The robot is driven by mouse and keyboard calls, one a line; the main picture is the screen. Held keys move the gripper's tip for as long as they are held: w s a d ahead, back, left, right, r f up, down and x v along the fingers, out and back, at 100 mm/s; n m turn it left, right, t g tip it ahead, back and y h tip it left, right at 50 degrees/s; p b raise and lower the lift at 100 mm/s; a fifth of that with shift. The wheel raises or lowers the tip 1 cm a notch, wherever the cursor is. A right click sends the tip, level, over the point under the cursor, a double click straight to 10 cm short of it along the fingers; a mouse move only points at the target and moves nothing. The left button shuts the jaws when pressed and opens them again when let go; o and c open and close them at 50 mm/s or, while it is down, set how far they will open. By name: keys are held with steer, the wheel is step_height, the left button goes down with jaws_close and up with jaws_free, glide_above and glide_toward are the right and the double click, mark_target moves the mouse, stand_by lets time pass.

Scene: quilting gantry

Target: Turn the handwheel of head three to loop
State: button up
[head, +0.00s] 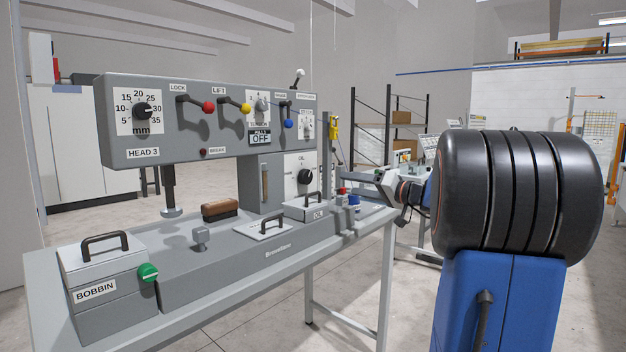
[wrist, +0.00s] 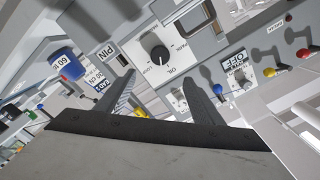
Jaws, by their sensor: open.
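The handwheel of head three is a black round knob (head: 305,176) on a white plate, on the grey column below the head marked HEAD 3 (head: 143,153). In the wrist view the knob (wrist: 160,54) shows large and tilted, with OIL, LOOP and PARK printed around it. A pale mark is on the knob; I cannot tell surely which word it points to. My gripper (wrist: 158,78) is open and empty. Its two dark fingers are spread wide, with the knob seen beyond the tips and between them, apart from both. In the head view my arm hides part of the gripper.
Red, yellow and blue levers (head: 208,106) and a HALT OFF sign (head: 260,138) are on the head. A blue cup (wrist: 67,64) shows in the wrist view.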

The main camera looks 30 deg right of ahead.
mark_target(309, 177)
steer(key=x, duration=1.7)
steer(key=shift+w+a, duration=0.1)
steer(key=shift+w, duration=0.05)
steer(key=shift+c, duration=0.2)
steer(key=c, duration=1)
